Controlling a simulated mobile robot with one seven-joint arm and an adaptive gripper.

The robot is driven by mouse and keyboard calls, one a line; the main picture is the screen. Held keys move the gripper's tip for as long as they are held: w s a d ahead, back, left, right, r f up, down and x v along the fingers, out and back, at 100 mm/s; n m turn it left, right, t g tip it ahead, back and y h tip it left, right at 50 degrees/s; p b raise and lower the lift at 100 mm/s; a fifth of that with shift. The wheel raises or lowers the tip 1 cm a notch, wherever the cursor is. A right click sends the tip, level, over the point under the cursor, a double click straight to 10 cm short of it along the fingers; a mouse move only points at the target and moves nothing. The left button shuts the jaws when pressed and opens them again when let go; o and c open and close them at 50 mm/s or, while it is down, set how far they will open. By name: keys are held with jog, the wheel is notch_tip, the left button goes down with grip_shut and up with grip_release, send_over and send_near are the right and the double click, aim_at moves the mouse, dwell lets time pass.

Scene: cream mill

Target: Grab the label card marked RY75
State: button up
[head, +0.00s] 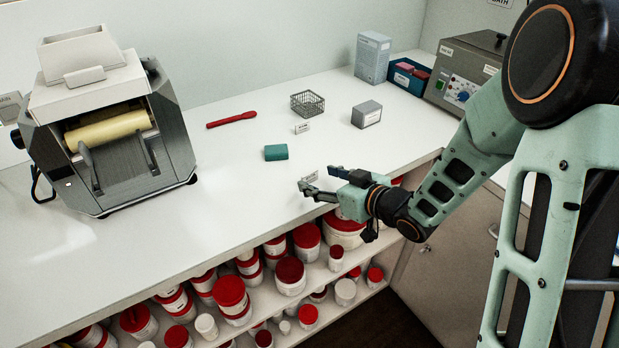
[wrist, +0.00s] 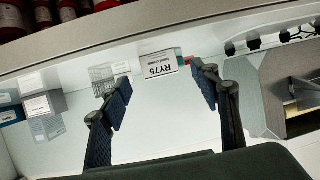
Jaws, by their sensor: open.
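The label card marked RY75 (wrist: 160,62) stands on the white counter, its print upside down in the wrist view. In that view it appears between the tips of my open gripper (wrist: 160,78), a little beyond them, with no contact visible. In the head view my gripper (head: 319,178) is low over the counter's front edge, fingers spread, with the small pale card (head: 311,177) between them. A second small white card (head: 302,127) stands farther back, in front of the wire basket; its print is too small to read.
A green block (head: 276,152), red spatula (head: 231,120), wire basket (head: 307,103) and grey box (head: 366,114) lie behind. The roller mill (head: 115,130) stands left. Red-lidded tubs (head: 290,270) fill the shelf below. The counter's front left is clear.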

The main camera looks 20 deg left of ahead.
aim_at(311, 176)
jog(key=x, duration=0.4)
jog(key=shift+w+a+f, duration=0.15)
jog(key=shift+a+f, duration=0.1)
jog(key=shift+a, duration=0.1)
jog(key=c, duration=0.9)
